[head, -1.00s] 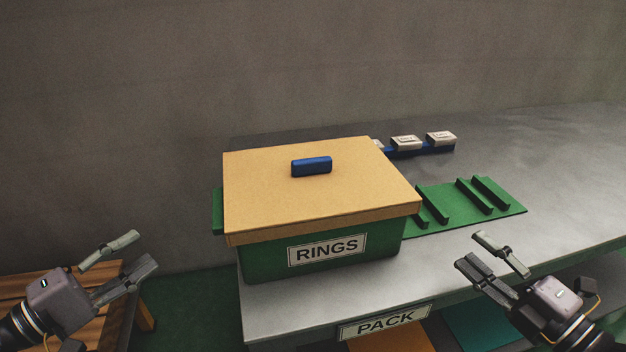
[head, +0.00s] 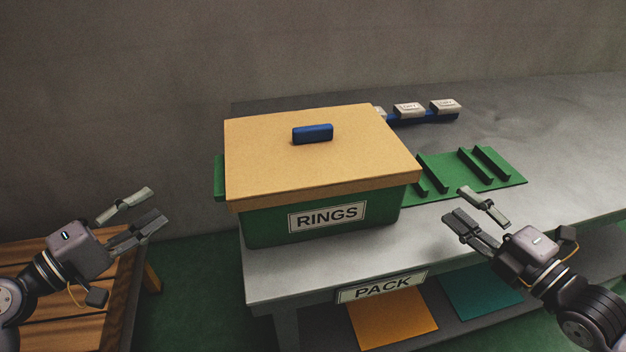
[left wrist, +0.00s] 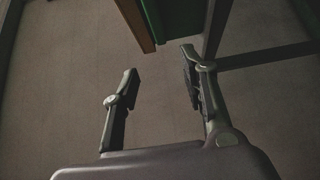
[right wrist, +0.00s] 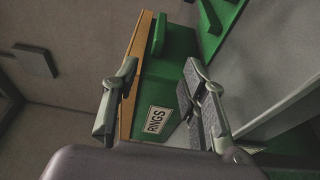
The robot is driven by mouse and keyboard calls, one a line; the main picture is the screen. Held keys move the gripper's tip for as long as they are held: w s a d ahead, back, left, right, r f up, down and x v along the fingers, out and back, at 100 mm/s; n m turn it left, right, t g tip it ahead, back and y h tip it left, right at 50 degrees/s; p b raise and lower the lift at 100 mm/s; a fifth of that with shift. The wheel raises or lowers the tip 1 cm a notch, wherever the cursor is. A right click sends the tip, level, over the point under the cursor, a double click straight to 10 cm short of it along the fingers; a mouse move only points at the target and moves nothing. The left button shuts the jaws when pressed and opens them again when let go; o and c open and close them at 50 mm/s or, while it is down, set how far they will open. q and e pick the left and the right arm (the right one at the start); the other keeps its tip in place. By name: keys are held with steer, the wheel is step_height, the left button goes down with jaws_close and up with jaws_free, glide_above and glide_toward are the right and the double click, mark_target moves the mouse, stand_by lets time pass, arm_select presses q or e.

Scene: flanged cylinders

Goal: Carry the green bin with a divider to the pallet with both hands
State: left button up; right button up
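The green bin (head: 270,228) stands on the grey bench, with a RINGS label on its front. A tan lid (head: 260,155) with a blue handle (head: 312,133) covers it and hides any divider. The bin also shows in the right wrist view (right wrist: 180,70) and at the top of the left wrist view (left wrist: 180,15). My left gripper (head: 145,210) is open and empty, left of the bin and apart from it. My right gripper (head: 485,215) is open and empty, right of the bin's front and apart from it. The wooden slatted pallet (head: 75,305) is low at the left.
The grey bench (head: 560,130) carries a green ribbed plate (head: 450,185) right of the bin and a blue rack (head: 430,117) with pale labelled blocks behind it. A PACK sign (head: 382,287) is on the front edge. Below are orange (head: 390,318) and teal (head: 480,290) mats.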

arm_select(q)
steer(key=x, duration=1.4)
steer(key=shift+w+d, duration=0.2)
steer(key=shift+d, duration=0.05)
arm_select(e)
steer(key=x, duration=1.4)
steer(key=shift+w+a, duration=0.25)
arm_select(q)
jaws_close()
arm_select(e)
jaws_close()
arm_select(q)
steer(key=shift+r, duration=0.25)
arm_select(e)
steer(key=shift+r, duration=0.25)
